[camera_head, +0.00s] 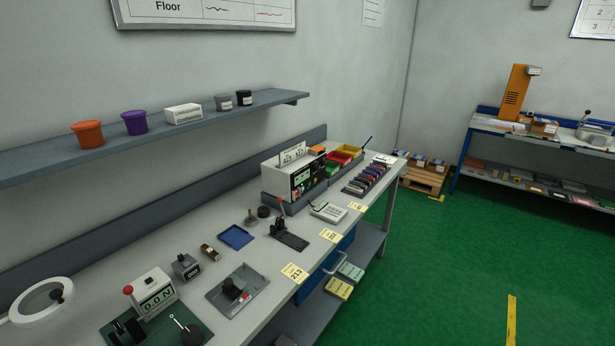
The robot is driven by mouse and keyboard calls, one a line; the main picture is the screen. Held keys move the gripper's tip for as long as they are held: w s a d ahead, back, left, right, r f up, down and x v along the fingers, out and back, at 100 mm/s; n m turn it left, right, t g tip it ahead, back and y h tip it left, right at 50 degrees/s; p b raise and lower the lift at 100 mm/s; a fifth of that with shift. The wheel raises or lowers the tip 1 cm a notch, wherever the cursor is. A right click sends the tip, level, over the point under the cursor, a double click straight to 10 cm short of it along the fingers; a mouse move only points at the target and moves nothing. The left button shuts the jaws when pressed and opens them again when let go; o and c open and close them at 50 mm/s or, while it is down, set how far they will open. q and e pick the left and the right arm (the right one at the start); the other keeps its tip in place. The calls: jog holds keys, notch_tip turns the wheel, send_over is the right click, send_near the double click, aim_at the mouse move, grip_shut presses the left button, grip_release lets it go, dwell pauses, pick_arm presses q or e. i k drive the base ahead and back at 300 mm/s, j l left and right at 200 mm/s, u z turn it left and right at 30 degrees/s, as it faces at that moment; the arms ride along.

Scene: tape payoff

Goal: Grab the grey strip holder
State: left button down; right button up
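Neither of my grippers is in view. A long grey workbench (215,262) runs from the lower left to the middle right. I cannot tell for sure which object is the grey strip holder. A flat grey fixture (255,281) with a dark block and a small red part lies near the bench's front edge. A row of several upright coloured strips or cards (366,178) stands in a dark holder at the far right end of the bench. A dark base with a lever (289,238) lies between them.
A counter box with a red knob (152,292), a blue tray (236,237) and a white electrical box (289,176) stand on the bench. A shelf (150,128) with tubs hangs above it. A blue bench (540,145) stands at the back right. The green floor (440,270) is mostly clear.

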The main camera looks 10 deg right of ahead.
aim_at(364, 187)
jog(key=i+l+u, duration=0.15)
jog(key=i+l, duration=0.15)
jog(key=i+l+u, duration=0.1)
jog(key=i+l, duration=0.15)
jog(key=l, duration=0.15)
jog(key=i+l+u, duration=0.15)
jog(key=i+l, duration=0.15)
jog(key=i+l+u, duration=0.1)
jog(key=l, duration=0.4)
jog(key=i+l+u, duration=0.15)
jog(key=i+l, duration=0.2)
jog(key=l, duration=0.05)
